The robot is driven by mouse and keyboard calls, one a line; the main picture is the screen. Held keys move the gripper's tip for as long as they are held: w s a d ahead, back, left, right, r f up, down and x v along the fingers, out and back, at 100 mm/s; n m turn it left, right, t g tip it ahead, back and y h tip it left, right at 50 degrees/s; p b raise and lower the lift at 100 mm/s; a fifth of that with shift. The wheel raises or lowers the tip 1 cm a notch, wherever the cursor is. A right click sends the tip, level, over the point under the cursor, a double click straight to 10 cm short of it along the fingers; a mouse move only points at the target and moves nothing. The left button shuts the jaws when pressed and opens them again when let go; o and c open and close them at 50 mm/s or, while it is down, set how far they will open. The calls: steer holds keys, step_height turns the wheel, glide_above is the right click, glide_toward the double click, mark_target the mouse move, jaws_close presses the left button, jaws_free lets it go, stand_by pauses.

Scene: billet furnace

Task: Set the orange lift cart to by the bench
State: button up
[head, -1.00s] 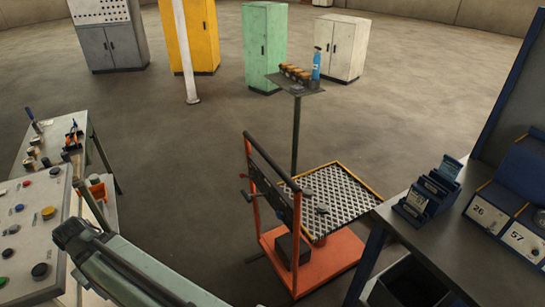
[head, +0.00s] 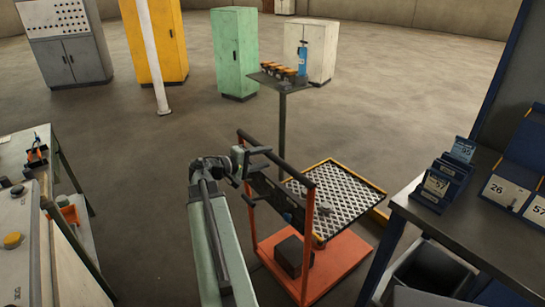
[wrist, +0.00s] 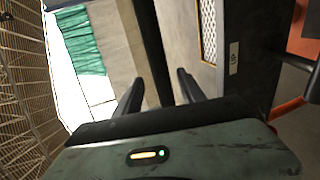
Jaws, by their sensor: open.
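The orange lift cart stands on the floor in the head view, with an orange base (head: 335,262), a diamond-plate platform (head: 335,200) rimmed in yellow, and an upright orange frame with a dark top bar. A dark box sits on its base. My gripper (head: 258,155) is at the left end of that bar, close to it; contact is unclear. A dark panel (wrist: 222,40) labelled "UP" is just right of the fingers. The dark-topped bench (head: 460,220) is right of the cart.
A pedestal stand (head: 281,125) with several small parts and a blue bottle is behind the cart. Bins (head: 430,270) are under the bench's front. A control console (head: 20,240) and workbench are at left. Cabinets (head: 236,55) and a white post (head: 153,60) stand farther back. Floor between is open.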

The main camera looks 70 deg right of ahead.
steer(key=b+x, duration=0.1)
steer(key=x, duration=0.5)
steer(key=shift+d+f, duration=0.15)
steer(key=shift+d, duration=0.25)
jaws_close()
steer(key=shift+s, duration=0.1)
stand_by(0.8)
